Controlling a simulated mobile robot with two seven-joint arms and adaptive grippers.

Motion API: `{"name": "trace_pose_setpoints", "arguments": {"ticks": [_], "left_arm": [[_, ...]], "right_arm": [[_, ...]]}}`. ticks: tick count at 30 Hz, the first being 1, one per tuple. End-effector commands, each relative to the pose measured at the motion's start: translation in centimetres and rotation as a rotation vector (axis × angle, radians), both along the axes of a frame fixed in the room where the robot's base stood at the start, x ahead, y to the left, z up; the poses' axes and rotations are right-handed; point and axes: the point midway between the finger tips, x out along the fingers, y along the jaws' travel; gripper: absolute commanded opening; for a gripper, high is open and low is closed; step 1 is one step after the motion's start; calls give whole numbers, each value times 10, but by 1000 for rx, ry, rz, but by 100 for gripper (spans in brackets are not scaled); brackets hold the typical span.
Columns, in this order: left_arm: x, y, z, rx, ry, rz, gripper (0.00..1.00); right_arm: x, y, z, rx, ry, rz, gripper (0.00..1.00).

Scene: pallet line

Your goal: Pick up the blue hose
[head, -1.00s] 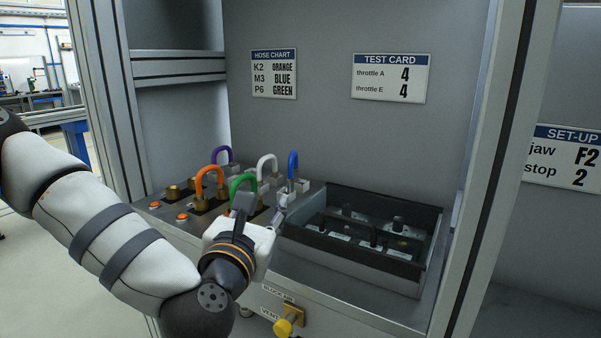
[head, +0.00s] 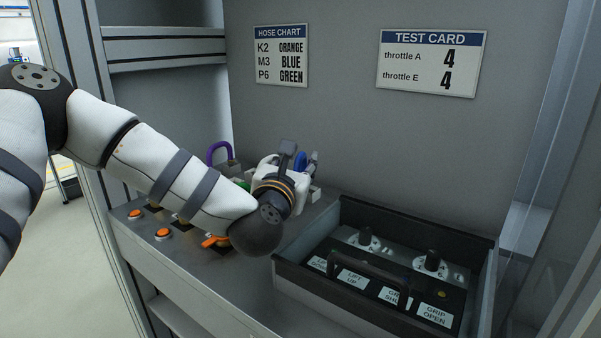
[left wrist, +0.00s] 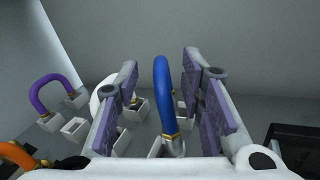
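The blue hose (left wrist: 162,90) is an upright loop in the left wrist view, with a brass fitting at its near end. It stands between the two purple-padded fingers of my left gripper (left wrist: 162,95), which are apart with a gap on each side of the hose. In the head view, the blue hose (head: 300,164) is mostly hidden behind my left gripper (head: 311,165). My right gripper is not in either view.
The purple hose (left wrist: 55,92) stands to the left, and a white hose (left wrist: 101,99) is partly behind the left finger. The orange hose (left wrist: 17,154) is at lower left. A dark control box (head: 345,285) stands right of the hoses. The back wall carries a hose chart (head: 281,56).

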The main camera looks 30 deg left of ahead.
Motion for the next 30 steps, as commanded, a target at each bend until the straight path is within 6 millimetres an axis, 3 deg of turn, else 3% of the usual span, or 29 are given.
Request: {"name": "trace_pose_setpoints", "arguments": {"ticks": [4, 11, 15, 16, 26, 30], "left_arm": [[21, 5, -1, 0, 0, 0, 36], [23, 5, 0, -1, -1, -1, 36], [23, 5, 0, -1, -1, -1, 4], [23, 5, 0, -1, -1, -1, 0], [23, 5, 1, -1, -1, -1, 0], [23, 6, 14, -1, -5, 0, 0]], "right_arm": [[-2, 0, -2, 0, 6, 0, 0], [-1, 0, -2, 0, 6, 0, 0], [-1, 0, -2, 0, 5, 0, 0], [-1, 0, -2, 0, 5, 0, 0], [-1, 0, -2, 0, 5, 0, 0], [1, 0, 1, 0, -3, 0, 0]]}}
